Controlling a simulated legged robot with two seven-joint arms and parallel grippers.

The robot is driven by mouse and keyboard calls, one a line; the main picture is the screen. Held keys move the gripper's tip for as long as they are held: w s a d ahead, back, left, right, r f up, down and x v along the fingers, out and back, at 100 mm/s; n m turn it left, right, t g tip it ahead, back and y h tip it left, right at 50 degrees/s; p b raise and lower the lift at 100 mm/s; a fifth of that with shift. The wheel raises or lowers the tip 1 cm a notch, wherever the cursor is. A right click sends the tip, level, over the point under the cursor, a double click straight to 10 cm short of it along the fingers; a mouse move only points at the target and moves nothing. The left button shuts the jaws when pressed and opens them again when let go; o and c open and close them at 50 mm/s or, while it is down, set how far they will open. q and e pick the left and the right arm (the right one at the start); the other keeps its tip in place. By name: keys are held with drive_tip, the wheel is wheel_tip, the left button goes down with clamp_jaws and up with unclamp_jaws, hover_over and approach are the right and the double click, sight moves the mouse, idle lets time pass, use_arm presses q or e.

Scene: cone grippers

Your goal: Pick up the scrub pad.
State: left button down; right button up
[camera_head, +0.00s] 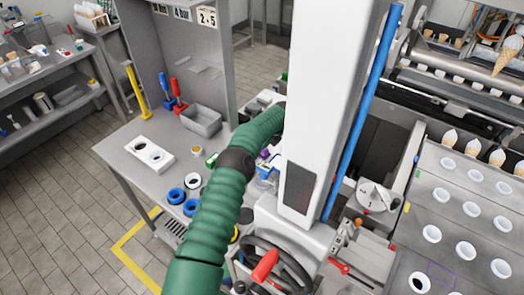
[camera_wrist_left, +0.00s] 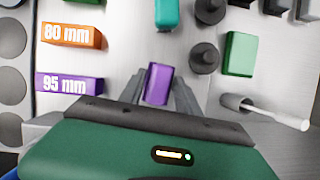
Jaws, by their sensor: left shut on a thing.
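A small purple block, which I take to be the scrub pad (camera_wrist_left: 157,86), sits between the two grey fingers of my left gripper (camera_wrist_left: 158,74) in the left wrist view. The fingers are shut on its sides. A pale grey surface lies behind it; I cannot tell whether the pad touches it. In the head view my green left arm reaches up to the middle, and its gripper is hidden behind the white column. My right gripper is not in view.
The left wrist view shows an orange 80 mm block (camera_wrist_left: 72,36), a purple 95 mm block (camera_wrist_left: 70,87), a teal piece (camera_wrist_left: 166,14), a green block (camera_wrist_left: 240,53), dark round knobs (camera_wrist_left: 205,57) and a white-handled tool (camera_wrist_left: 272,114). A grey bin (camera_head: 202,121) stands on the bench.

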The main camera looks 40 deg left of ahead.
use_arm(q)
drive_tip(key=r, duration=0.2)
drive_tip(key=shift+s+r+b, duration=0.2)
drive_tip(key=shift+r+b, duration=0.1)
drive_tip(key=shift+b, duration=0.05)
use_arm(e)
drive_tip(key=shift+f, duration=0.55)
use_arm(q)
drive_tip(key=s+b, duration=0.1)
drive_tip(key=s, duration=0.4)
drive_tip(key=s+r, duration=0.1)
drive_tip(key=s, duration=0.4)
drive_tip(key=s+a+b, duration=0.1)
drive_tip(key=s, duration=0.3)
drive_tip(key=shift+s+r+b, duration=0.2)
drive_tip(key=shift+s+b, duration=0.1)
drive_tip(key=shift+s, duration=0.1)
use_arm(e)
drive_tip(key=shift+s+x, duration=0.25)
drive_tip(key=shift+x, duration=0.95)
use_arm(q)
drive_tip(key=shift+s+d, duration=0.1)
drive_tip(key=shift+s, duration=0.35)
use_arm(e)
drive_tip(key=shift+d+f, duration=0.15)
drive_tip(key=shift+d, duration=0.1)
